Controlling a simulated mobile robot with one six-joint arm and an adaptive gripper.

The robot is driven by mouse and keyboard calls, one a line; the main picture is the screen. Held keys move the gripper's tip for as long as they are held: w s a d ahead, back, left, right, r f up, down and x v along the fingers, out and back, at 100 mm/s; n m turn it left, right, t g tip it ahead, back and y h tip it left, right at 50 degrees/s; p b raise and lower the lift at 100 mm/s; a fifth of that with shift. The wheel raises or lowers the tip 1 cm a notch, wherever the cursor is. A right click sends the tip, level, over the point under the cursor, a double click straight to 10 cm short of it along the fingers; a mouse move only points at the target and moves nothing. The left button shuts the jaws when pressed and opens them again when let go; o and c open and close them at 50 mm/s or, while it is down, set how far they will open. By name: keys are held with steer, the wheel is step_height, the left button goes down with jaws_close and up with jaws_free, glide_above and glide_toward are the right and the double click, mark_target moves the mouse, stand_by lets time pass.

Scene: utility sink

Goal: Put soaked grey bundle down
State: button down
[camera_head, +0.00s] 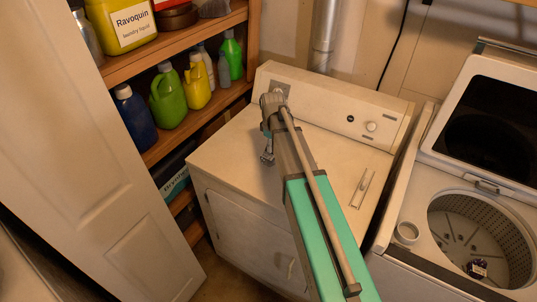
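My gripper (267,158) is small in the view and points down over the left part of the white dryer's top (230,150). I cannot make out whether its fingers are apart or closed, or whether it touches the top. No grey bundle shows clearly at the gripper. A small dark and white thing (477,268) lies at the bottom of the open washer drum (450,225); I cannot tell what it is. A greyish thing (215,8) is cut off at the top edge, on the upper shelf.
My arm crosses the dryer's middle. A flat light piece (362,188) lies on the dryer's right side. A white cup (406,233) stands on the washer's rim. Wooden shelves (175,58) with several bottles stand left, behind a white door (90,150).

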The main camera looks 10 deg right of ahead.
steer(key=shift+w+a+f+b, duration=0.25)
steer(key=shift+w+f+b, duration=0.2)
steer(key=shift+f+b, duration=0.25)
steer(key=shift+s+f+b, duration=0.1)
steer(key=shift+f+b, duration=1.2)
steer(key=shift+b, duration=0.05)
steer(key=shift+f, duration=0.1)
steer(key=shift+c, duration=2.4)
jaws_free()
steer(key=shift+r, duration=0.2)
step_height(320, 180, up, 12)
steer(key=p, duration=1.2)
steer(key=shift+d, duration=0.1)
